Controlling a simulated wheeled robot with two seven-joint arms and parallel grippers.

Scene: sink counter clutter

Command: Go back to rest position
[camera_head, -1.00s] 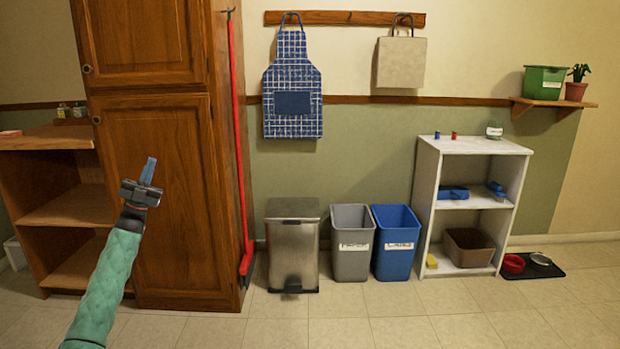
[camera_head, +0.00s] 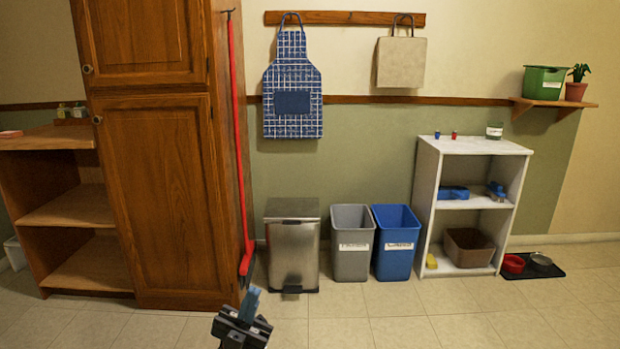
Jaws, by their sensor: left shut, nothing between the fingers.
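My left gripper (camera_head: 250,303) shows at the bottom of the head view, left of centre. Its blue fingers are together and point up, with nothing between them. The rest of my left arm is below the frame. My right gripper is not in view.
A tall wooden cabinet (camera_head: 160,190) stands at the left beside open shelves (camera_head: 68,205). A steel bin (camera_head: 292,245), a grey bin (camera_head: 351,262) and a blue bin (camera_head: 396,262) line the wall. A white shelf (camera_head: 425,200) stands right. The front floor is clear.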

